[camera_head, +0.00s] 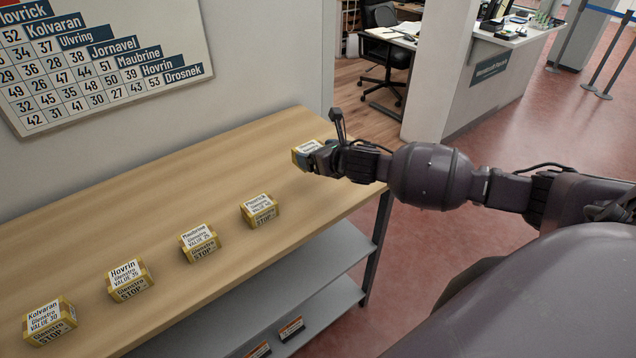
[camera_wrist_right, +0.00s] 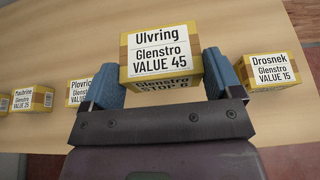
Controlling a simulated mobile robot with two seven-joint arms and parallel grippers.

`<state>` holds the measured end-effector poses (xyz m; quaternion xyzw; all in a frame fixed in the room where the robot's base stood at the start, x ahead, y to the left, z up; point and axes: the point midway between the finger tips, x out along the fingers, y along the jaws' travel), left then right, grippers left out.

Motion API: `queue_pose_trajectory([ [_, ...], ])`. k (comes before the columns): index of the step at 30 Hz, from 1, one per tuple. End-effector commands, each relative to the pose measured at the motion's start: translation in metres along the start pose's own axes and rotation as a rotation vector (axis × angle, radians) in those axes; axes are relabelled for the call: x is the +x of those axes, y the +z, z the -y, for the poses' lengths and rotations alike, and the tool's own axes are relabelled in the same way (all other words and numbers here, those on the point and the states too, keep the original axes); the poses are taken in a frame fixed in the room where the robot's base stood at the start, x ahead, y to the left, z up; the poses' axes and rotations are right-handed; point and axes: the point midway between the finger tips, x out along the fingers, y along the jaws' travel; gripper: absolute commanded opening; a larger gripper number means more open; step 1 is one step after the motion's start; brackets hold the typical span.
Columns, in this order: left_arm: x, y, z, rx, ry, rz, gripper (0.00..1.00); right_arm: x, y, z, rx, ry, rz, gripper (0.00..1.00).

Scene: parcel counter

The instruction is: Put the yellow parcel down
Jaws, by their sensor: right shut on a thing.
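The yellow parcel labelled Ulvring, VALUE 45 (camera_wrist_right: 162,42) sits between the two blue fingers of my right gripper (camera_wrist_right: 164,75) in the right wrist view. The fingers close on its left and right sides, and its label faces the camera. It looks larger than the parcels around it. In the head view a yellow parcel (camera_head: 303,154) shows at the tips of my right gripper (camera_head: 322,160), over the far right part of the wooden counter (camera_head: 200,165). Its label is too small to read there. I cannot tell whether its underside touches the counter. My left gripper is out of view.
Similar yellow parcels stand in a row: Kolvaran (camera_head: 49,321), Hovrin (camera_head: 130,282), Maubrine (camera_head: 199,243) and Plovrick (camera_head: 260,211). Drosnek (camera_wrist_right: 272,72) stands right of the held parcel in the wrist view. A numbered name board (camera_head: 100,60) hangs behind. The counter's back strip is clear.

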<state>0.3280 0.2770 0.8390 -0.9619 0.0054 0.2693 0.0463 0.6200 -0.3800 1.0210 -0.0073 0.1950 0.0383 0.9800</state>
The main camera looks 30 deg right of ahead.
Motion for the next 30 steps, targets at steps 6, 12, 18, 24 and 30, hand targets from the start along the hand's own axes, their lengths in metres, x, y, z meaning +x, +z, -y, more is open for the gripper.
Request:
queue_pose_trajectory([
  [6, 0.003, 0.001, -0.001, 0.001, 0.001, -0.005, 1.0, 0.016, -0.039, 0.0, 0.004, 0.0, -0.001, 0.57],
  [12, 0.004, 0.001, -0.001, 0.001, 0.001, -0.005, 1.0, 0.021, -0.051, 0.0, -0.001, 0.0, 0.001, 0.57],
  [18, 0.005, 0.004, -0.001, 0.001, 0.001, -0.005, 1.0, 0.028, -0.068, 0.0, 0.003, -0.001, -0.001, 0.57],
  [24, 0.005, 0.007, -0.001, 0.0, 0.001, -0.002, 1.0, 0.036, -0.086, 0.0, 0.0, 0.0, 0.001, 0.57],
  [30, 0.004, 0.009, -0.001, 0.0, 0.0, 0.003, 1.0, 0.036, -0.086, 0.0, -0.001, 0.0, 0.001, 0.57],
])
